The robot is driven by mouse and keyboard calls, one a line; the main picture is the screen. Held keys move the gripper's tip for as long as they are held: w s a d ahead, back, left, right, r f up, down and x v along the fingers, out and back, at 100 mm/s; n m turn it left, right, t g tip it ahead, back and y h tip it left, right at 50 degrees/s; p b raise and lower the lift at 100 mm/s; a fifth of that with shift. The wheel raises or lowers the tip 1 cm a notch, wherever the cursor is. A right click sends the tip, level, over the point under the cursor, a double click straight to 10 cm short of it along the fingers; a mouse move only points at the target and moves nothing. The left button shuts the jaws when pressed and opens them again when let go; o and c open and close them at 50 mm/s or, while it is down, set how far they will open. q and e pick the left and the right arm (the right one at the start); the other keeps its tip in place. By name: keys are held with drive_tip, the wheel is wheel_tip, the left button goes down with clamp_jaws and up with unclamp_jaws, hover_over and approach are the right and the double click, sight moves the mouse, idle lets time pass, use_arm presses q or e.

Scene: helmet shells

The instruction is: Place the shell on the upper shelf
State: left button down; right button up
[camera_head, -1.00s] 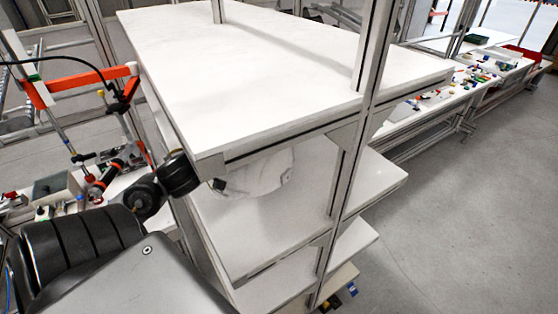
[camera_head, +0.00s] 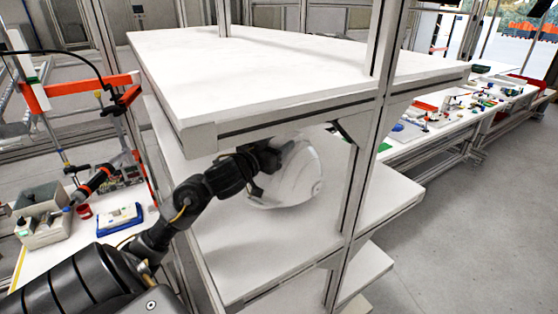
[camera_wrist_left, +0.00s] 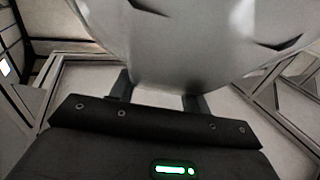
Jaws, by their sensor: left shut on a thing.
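A white helmet shell (camera_head: 292,176) is in the gap between the top board (camera_head: 290,80) and the shelf board below it (camera_head: 275,245). My left gripper (camera_head: 262,165) reaches in from the left under the top board and is shut on the shell. Part of the shell is hidden by the gripper and the top board's edge. In the left wrist view the shell (camera_wrist_left: 190,45) fills the upper middle, between the two dark fingers (camera_wrist_left: 160,98). I cannot tell whether the shell touches the board below. My right gripper is not in view.
Metal posts (camera_head: 370,130) frame the shelf on its right side. A side table with a blue tray (camera_head: 120,219) and grey bins (camera_head: 42,215) stands at the left. Benches with small parts (camera_head: 450,112) run along the right, beside clear floor.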

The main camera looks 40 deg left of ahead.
use_arm(q)
drive_tip(key=shift+w+f, duration=0.3)
drive_tip(key=shift+f, duration=0.05)
drive_tip(key=shift+f+b, duration=0.3)
drive_tip(key=shift+f, duration=1.2)
drive_tip(key=c, duration=0.7)
unclamp_jaws()
drive_tip(key=shift+f, duration=0.15)
